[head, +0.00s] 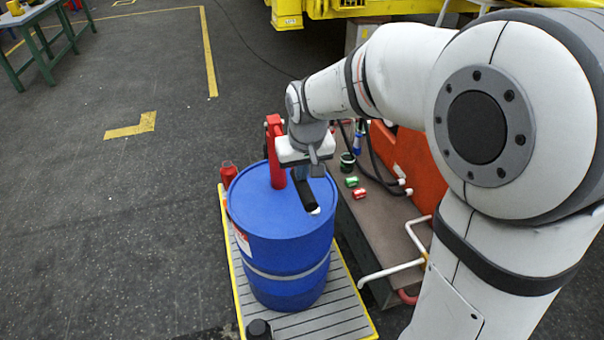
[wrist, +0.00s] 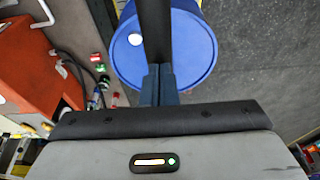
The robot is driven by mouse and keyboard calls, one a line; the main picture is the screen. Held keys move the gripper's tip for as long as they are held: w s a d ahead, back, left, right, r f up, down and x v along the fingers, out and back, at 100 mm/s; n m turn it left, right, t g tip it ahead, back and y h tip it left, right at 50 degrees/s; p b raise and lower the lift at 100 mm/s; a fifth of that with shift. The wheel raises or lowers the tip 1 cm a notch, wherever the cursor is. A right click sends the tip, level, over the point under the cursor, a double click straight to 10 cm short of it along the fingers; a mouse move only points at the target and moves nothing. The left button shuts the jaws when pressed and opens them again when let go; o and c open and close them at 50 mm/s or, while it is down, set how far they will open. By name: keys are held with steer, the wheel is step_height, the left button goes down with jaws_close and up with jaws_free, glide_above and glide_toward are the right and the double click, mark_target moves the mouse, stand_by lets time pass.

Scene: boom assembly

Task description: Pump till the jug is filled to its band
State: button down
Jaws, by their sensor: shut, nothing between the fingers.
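A blue drum (head: 280,240) stands upright on a slatted, yellow-edged platform. A red pump (head: 275,150) rises from its top. A black bar (head: 304,196), apparently the pump's handle, slants over the lid; it also shows in the wrist view (wrist: 154,30). My gripper (head: 301,174) is shut and empty above the drum. Its dark blue fingertips (wrist: 158,72) are at the bar's near end; I cannot tell whether they touch it. A small red vessel (head: 228,174) stands behind the drum's left side; I cannot tell whether it is the jug. No band or fill level is visible.
A bench (head: 375,220) right of the drum carries a dark green can (head: 347,161), small green and red items and hoses beside an orange housing (head: 405,165). White bent pipes (head: 392,270) stick out in front.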

mark_target(303, 183)
steer(key=w+a+p+v, duration=0.1)
steer(key=w+p+v, duration=0.2)
steer(key=p+v, duration=0.5)
steer(key=v, duration=0.6)
steer(key=shift+p, duration=0.35)
steer(key=shift+r, duration=0.1)
steer(key=s+b+x, duration=0.1)
steer(key=b+x, duration=0.4)
steer(key=x, duration=0.1)
steer(key=s+d+b+x, duration=0.1)
steer(key=s+b+x, duration=0.1)
steer(key=b+x, duration=0.3)
steer(key=s+f+b+x, duration=0.1)
steer(key=b+x, duration=0.4)
steer(key=x, duration=0.3)
steer(key=shift+s+d+f, duration=0.1)
steer(key=shift+d+f, duration=0.05)
steer(key=w+p+v, duration=0.2)
steer(key=p+v, duration=0.5)
steer(key=v, duration=0.2)
steer(key=w+a+r+p+v, duration=0.1)
steer(key=w+p+v, duration=0.1)
steer(key=p+v, duration=0.5)
steer(key=v, duration=0.3)
steer(key=shift+r, duration=0.2)
steer(key=shift+a, duration=0.1)
